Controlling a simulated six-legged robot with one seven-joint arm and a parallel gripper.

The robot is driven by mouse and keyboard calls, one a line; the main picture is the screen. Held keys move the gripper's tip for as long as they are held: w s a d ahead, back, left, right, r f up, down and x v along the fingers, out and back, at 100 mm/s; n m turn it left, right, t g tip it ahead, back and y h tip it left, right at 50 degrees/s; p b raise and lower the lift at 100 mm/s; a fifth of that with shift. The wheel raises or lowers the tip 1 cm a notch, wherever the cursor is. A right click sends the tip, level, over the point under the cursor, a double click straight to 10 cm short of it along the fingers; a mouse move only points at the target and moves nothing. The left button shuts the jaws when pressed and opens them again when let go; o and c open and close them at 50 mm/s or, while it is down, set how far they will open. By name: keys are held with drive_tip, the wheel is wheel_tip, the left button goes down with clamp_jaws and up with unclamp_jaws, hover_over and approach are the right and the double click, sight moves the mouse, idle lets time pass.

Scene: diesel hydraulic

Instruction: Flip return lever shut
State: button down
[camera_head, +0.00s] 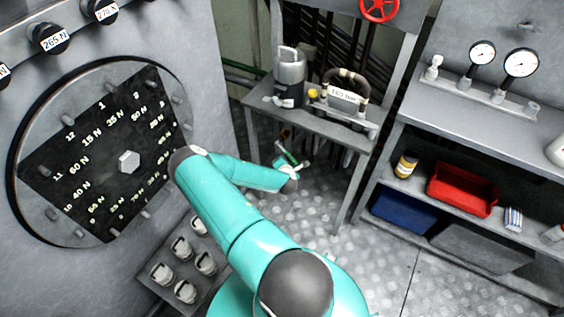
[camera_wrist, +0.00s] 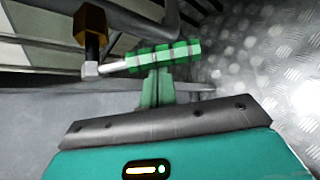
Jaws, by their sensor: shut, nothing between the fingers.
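The return lever shows in the wrist view as a green ribbed grip (camera_wrist: 165,56) on a short pale metal rod. The rod runs left to a metal joint below a brass hex fitting (camera_wrist: 91,24). The grip lies nearly level across the picture. My gripper (camera_wrist: 157,78) is shut and empty, with its green fingers reaching up to the lower side of the grip. I cannot tell if they touch it. In the head view my gripper (camera_head: 303,168) is small, near the green lever (camera_head: 287,155), below the grey table; details there are unclear.
A grey table (camera_head: 300,116) bears a metal cylinder (camera_head: 289,72) and a labelled gauge unit (camera_head: 345,95). Pipes run behind it. A shelf at right holds a red bin (camera_head: 462,188) and a blue bin (camera_head: 404,210). A large dial panel (camera_head: 100,155) stands left. Metal floor (camera_head: 330,190) is open.

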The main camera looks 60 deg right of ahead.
sight(290, 156)
drive_tip(key=s+r+n+g, duration=0.1)
drive_tip(key=r+g, duration=0.1)
drive_tip(key=shift+s+d+r+n+g, duration=0.1)
drive_tip(key=shift+s+r+n+g, duration=0.1)
drive_tip(key=shift+n+g, duration=0.15)
drive_tip(key=shift+s+r+n+g, duration=0.2)
drive_tip(key=shift+r+n+g, duration=0.2)
drive_tip(key=shift+g, duration=0.2)
drive_tip(key=shift+s+r+n+g, duration=0.15)
drive_tip(key=shift+r+n+g, duration=0.1)
drive_tip(key=shift+r+g, duration=0.25)
drive_tip(key=shift+r, duration=0.15)
drive_tip(key=shift+s+r, duration=0.1)
drive_tip(key=shift+r, duration=0.3)
